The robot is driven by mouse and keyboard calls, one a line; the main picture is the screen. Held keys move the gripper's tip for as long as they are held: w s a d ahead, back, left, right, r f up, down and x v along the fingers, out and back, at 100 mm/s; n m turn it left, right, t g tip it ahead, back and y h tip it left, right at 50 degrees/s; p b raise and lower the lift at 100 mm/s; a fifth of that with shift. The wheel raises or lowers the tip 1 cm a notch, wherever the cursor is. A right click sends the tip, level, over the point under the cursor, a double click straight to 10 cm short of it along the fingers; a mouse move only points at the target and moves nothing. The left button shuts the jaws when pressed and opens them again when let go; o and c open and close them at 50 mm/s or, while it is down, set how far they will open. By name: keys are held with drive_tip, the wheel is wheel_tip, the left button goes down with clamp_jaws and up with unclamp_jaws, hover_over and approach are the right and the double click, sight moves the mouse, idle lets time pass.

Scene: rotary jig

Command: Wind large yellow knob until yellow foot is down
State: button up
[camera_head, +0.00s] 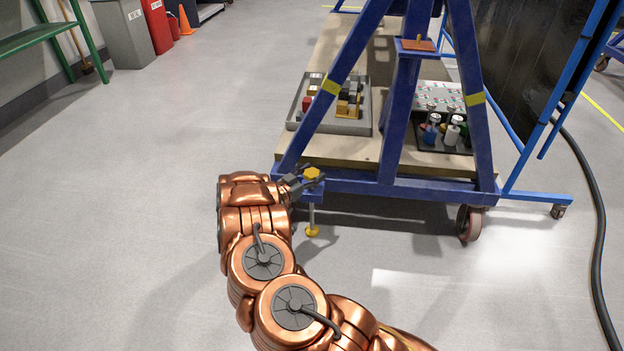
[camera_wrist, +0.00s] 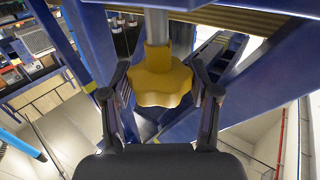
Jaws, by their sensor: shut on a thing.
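The large yellow knob (camera_head: 312,173) is on a bracket at the lower left corner of the blue wheeled frame. It also shows lobed and yellow in the wrist view (camera_wrist: 160,82), with a grey rod above it. My gripper (camera_head: 300,182) is at the knob, its two dark fingers shut on the knob's sides in the wrist view (camera_wrist: 160,72). The yellow foot (camera_head: 312,231) is below the bracket, at the end of a thin grey rod. I cannot tell whether it touches the floor.
The blue frame (camera_head: 400,185) has a caster (camera_head: 469,223) at its lower right. Its wooden deck (camera_head: 345,148) carries a grey tray (camera_head: 300,118) of parts and a dark tray with bottles. A black hose (camera_head: 594,210) lies at the right. The floor at left is clear.

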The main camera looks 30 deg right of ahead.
drive_tip(key=shift+m+g+b, duration=0.55)
drive_tip(key=shift+m+g, duration=1.15)
drive_tip(key=shift+g, duration=1)
drive_tip(key=shift+m+g, duration=0.4)
drive_tip(key=shift+g, duration=0.2)
drive_tip(key=shift+r+m+g, duration=0.15)
drive_tip(key=shift+m+g, duration=0.45)
drive_tip(key=shift+g, duration=0.3)
drive_tip(key=o, duration=1.2)
drive_tip(key=v, duration=1.2)
